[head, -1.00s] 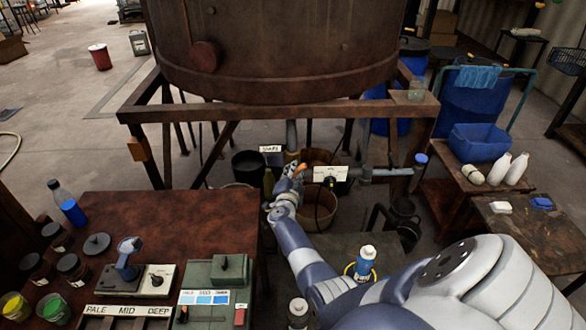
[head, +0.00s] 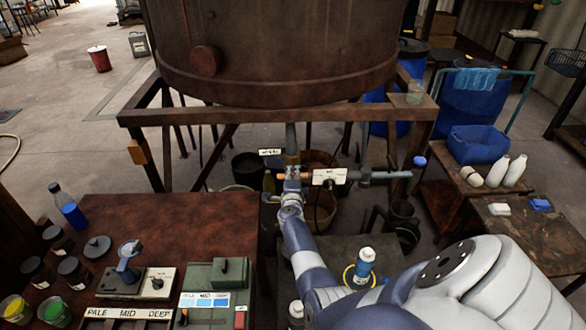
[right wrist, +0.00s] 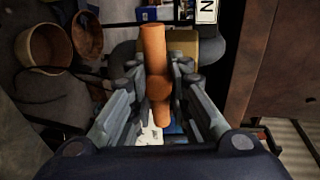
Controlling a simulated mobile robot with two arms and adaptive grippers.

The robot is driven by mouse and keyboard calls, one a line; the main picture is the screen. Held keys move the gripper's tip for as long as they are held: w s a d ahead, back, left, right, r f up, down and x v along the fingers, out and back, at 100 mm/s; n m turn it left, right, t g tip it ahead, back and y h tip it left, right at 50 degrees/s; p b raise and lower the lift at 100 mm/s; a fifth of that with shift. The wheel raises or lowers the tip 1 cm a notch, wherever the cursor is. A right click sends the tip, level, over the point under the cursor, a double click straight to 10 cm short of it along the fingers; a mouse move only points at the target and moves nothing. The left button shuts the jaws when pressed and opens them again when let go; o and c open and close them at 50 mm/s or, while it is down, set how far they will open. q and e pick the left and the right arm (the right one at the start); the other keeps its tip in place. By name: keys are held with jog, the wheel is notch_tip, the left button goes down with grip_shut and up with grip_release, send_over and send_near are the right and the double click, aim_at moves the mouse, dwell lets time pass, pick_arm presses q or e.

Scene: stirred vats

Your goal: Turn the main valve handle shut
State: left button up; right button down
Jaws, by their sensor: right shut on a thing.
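The orange valve handle (head: 306,175) sits under the big rusty vat, in front of a vertical pipe (head: 291,133) with a brass-coloured valve body (head: 291,158). The handle lies about level, crosswise to that pipe. My right gripper (head: 292,173) is shut on the handle, whose orange ends show on both sides of the fingers. In the right wrist view, the handle (right wrist: 153,42) stands upright between the fingers of my right gripper (right wrist: 158,82); the brass-coloured body (right wrist: 185,46) is behind it. My left gripper is not in view.
A white label plate (head: 329,177) and a side pipe (head: 385,175) are close to the right of the handle. The vat's rusty frame (head: 210,115) is above and behind. A red-brown table (head: 170,220) stands at left; a blue-labelled bottle (head: 364,264) is near my right arm.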

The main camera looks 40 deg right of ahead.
jog(key=shift+s+f, duration=0.1)
jog(key=shift+f, duration=0.15)
jog(key=c, duration=1.5)
grip_release()
jog(key=shift+r, duration=0.1)
